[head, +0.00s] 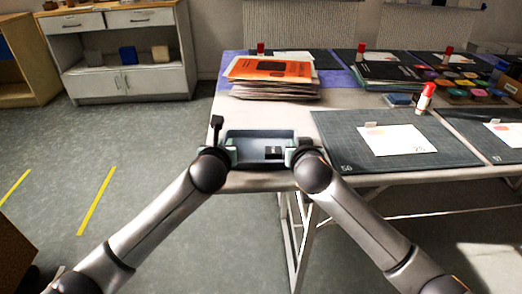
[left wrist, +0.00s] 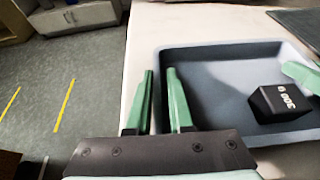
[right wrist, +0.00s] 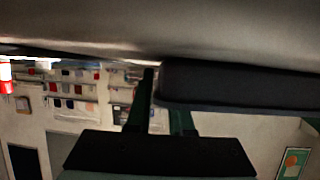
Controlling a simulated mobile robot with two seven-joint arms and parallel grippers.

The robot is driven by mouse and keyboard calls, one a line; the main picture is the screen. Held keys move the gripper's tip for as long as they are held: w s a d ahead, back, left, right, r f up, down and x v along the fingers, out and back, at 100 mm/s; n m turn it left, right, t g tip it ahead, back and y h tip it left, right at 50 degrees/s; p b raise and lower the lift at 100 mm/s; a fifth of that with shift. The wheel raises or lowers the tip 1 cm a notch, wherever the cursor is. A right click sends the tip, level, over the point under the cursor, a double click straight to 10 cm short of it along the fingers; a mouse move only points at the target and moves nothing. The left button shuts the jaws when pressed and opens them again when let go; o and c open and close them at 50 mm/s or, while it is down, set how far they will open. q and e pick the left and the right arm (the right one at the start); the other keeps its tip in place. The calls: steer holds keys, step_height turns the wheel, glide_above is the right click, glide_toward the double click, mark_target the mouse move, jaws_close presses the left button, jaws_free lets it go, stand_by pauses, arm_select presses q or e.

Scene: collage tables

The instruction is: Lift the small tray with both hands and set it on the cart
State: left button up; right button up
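The small tray (head: 246,156) is blue-grey and rectangular, at the table's front left corner in the head view. A black block (head: 273,153) marked 300 g lies in it; tray (left wrist: 205,80) and block (left wrist: 279,101) also show in the left wrist view. My left gripper (left wrist: 159,72) has its green fingers on either side of the tray's left wall, closed narrowly on it. My right gripper (head: 300,150) is at the right wall. In the right wrist view its fingers (right wrist: 160,95) straddle the dark tray wall (right wrist: 240,85), which partly hides one. I see no cart.
The table (head: 335,98) carries a stack of folders (head: 268,75), cutting mats (head: 350,150), a glue stick (head: 424,98) and paint pots right of and behind the tray. A cabinet (head: 130,82) stands at the back left. The floor (head: 150,150) left of the table is clear.

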arm_select(q)
jaws_close()
arm_select(e)
jaws_close()
stand_by(0.8)
